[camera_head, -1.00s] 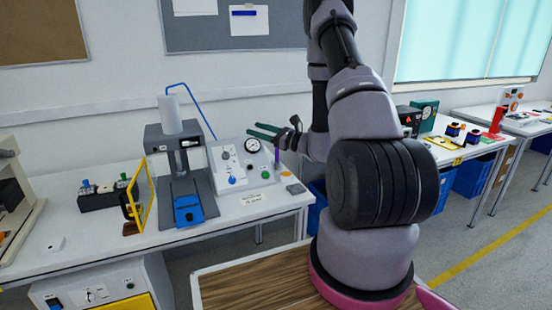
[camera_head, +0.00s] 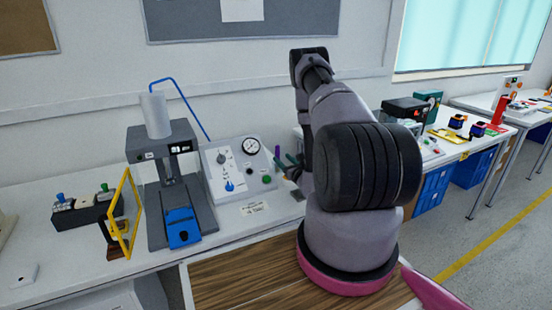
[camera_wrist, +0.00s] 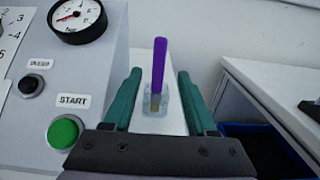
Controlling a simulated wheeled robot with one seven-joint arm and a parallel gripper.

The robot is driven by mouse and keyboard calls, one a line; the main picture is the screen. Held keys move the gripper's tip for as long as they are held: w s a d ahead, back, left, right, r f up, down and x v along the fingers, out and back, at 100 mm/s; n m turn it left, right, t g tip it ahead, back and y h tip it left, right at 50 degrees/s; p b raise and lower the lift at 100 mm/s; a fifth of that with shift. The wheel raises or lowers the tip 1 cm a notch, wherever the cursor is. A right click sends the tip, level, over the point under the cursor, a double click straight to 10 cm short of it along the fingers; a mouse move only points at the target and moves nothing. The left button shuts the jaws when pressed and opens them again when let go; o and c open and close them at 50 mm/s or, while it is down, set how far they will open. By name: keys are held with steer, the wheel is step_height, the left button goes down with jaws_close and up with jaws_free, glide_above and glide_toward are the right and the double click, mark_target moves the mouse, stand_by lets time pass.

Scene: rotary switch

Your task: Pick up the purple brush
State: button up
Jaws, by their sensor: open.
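The purple brush (camera_wrist: 159,66) stands upright in the wrist view, its lower end in a small grey, see-through block (camera_wrist: 150,102). In the head view, a thin purple strip of the brush (camera_head: 277,152) shows beside the right side of the sloped control panel. My gripper (camera_wrist: 160,78) has its two green fingers apart, one to the left and one to the right of the brush. Clear gaps show between the fingers and the brush. In the head view my gripper (camera_head: 286,164) is small and partly hidden by my arm.
The control panel (camera_head: 222,184) with a gauge and a green START button (camera_wrist: 65,131) stands close on the left. A press (camera_head: 172,160) and a yellow frame (camera_head: 124,215) stand farther left. A blue crate (camera_wrist: 262,145) and another table (camera_wrist: 250,85) lie to the right.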

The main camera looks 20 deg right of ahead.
steer(key=w, duration=0.8)
steer(key=shift+w+a, duration=0.1)
steer(key=shift+a, duration=0.15)
jaws_close()
